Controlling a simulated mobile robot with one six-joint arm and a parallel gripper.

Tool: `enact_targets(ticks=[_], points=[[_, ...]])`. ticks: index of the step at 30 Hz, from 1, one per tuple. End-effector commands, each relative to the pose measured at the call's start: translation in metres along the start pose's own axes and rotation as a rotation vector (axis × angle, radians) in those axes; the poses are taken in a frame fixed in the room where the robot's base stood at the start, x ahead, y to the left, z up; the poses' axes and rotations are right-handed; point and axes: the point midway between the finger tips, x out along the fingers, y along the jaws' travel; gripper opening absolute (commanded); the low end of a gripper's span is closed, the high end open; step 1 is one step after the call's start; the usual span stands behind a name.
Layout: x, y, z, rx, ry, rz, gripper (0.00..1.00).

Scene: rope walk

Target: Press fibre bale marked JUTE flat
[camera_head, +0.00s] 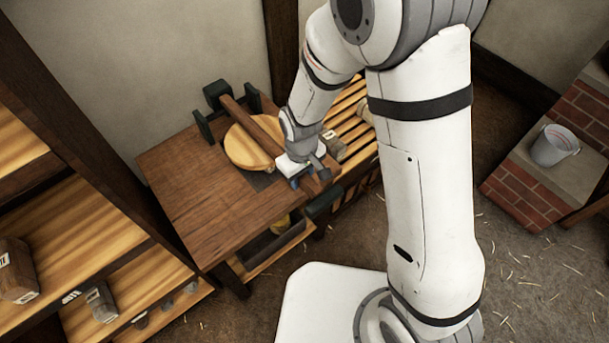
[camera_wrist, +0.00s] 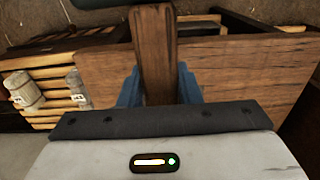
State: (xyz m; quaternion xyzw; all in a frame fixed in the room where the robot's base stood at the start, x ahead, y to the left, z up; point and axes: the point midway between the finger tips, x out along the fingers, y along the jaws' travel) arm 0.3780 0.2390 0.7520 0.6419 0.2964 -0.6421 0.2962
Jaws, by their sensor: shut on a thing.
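A long wooden lever (camera_head: 250,120) runs across a round pale board (camera_head: 243,150) on the workbench. My gripper (camera_head: 307,179) is shut on the lever's near end. In the wrist view the lever (camera_wrist: 155,45) stands between the two blue fingers (camera_wrist: 159,90). The lever looks low, close to the board. No bale shows under the board; that space is hidden. Two bales lie on a slatted rack, one (camera_head: 334,144) just behind my gripper and one (camera_wrist: 75,85) beside it. I cannot read their labels, so I cannot tell which is marked JUTE.
The brown bench top (camera_head: 185,190) is clear left of the board. Dark green posts (camera_head: 206,127) stand at the lever's far end. An open drawer (camera_head: 270,247) juts out below. A shelf (camera_head: 90,225) with bales stands at left. A grey bucket (camera_head: 554,146) sits on brick at right.

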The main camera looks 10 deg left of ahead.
Motion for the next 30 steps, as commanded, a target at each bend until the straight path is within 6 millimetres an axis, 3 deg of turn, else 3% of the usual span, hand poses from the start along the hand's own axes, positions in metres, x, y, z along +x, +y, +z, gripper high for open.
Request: enact_targets(ticks=[12,21,22,30], points=[[0.023,0.0,0.002,0.0,0.05,-0.001,0.0],[0.023,0.0,0.003,0.0,0.049,-0.002,0.0],[0.023,0.0,0.004,0.0,0.049,-0.002,0.33],[0.021,0.0,0.003,0.001,0.052,-0.001,0.53]])
